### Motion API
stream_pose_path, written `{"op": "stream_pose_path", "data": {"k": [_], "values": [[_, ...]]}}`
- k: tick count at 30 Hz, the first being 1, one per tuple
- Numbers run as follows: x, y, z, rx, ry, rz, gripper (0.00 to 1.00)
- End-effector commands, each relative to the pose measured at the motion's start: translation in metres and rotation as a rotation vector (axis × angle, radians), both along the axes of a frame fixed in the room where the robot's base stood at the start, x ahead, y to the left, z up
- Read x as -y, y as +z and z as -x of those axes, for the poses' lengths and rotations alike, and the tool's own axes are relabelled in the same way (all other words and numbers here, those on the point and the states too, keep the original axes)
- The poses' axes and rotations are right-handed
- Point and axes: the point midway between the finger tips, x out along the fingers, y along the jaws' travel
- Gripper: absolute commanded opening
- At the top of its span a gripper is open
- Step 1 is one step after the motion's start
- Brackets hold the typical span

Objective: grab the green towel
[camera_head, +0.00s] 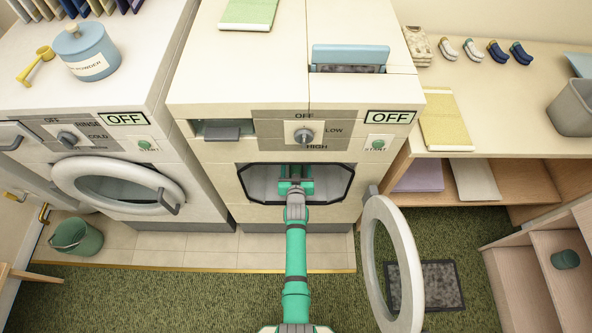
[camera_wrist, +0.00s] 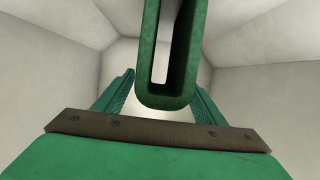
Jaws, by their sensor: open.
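My gripper (camera_head: 295,187) reaches through the open round door into the dryer drum in the head view. In the wrist view its two green fingers (camera_wrist: 160,82) are spread apart. A dark green, cloth-like loop (camera_wrist: 165,101), which looks like the green towel, hangs from the top of the wrist view. Its rounded lower end is in front of the gap between the fingers, with a narrow slot through it. I cannot tell whether the fingers touch it. Its upper part is out of view. A pale green folded cloth (camera_head: 249,13) also lies on the dryer's top.
The dryer door (camera_head: 376,265) stands open at the right of my arm. A washer (camera_head: 120,165) stands left. A wooden counter (camera_head: 490,110) is at the right.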

Motion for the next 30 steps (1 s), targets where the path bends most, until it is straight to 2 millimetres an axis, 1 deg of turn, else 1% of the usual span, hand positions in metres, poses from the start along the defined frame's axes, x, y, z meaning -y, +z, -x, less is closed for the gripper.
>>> {"op": "stream_pose_path", "data": {"k": [3, 10, 16, 25, 30], "values": [[-0.0003, -0.0020, -0.0050, 0.000, 0.000, 0.000, 0.64], [-0.0003, -0.0021, -0.0052, 0.000, 0.000, 0.000, 0.64], [-0.0003, -0.0020, -0.0052, 0.000, 0.000, 0.000, 0.16], [-0.0002, -0.0007, -0.0055, 0.001, 0.000, 0.000, 0.16], [-0.0002, 0.0072, -0.0058, 0.002, 0.000, 0.000, 0.16]]}}
